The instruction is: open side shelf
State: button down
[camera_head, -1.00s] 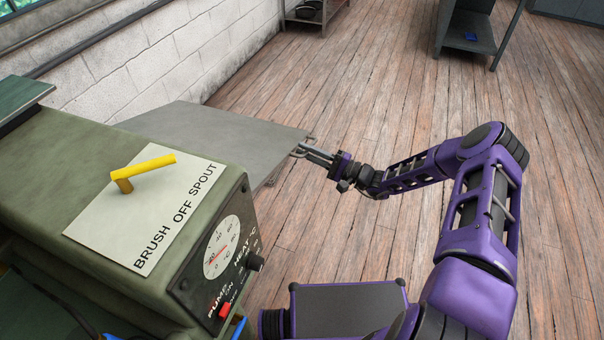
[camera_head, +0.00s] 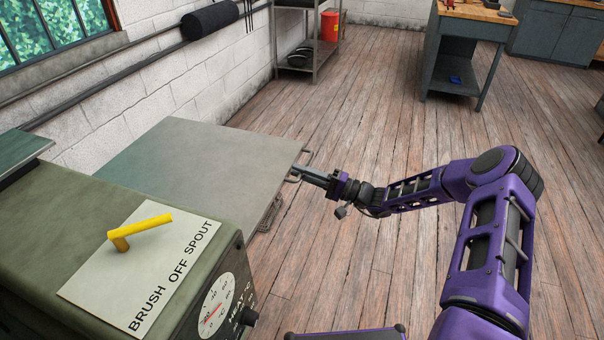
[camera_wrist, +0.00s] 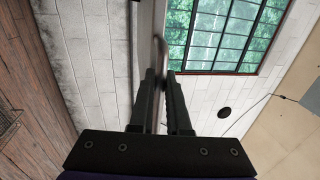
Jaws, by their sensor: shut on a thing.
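The side shelf (camera_head: 190,160) is a flat grey metal panel beside the green machine (camera_head: 60,225). It stands out from the machine's far side, roughly level, its top facing up. A thin metal handle (camera_head: 306,155) is on its right edge. My gripper (camera_head: 298,172) reaches in from the right and is shut on this handle. In the wrist view, my gripper (camera_wrist: 160,78) has the handle (camera_wrist: 159,50) between its two dark fingers, with the shelf seen edge-on (camera_wrist: 143,45). The shelf's underside and supports are mostly hidden.
A yellow spout lever (camera_head: 138,230) sits on the machine's labelled top. A white brick wall (camera_head: 90,120) runs close along the left. A metal rack (camera_head: 316,60) and a grey workbench (camera_head: 455,65) stand farther back. The wooden floor (camera_head: 390,140) is clear between them.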

jog(key=shift+a+r, duration=0.1)
jog(key=shift+r, duration=0.05)
jog(key=c, duration=1)
grip_release()
jog(key=shift+o, duration=0.5)
jog(key=v, duration=1.7)
jog(key=shift+s+d, duration=0.2)
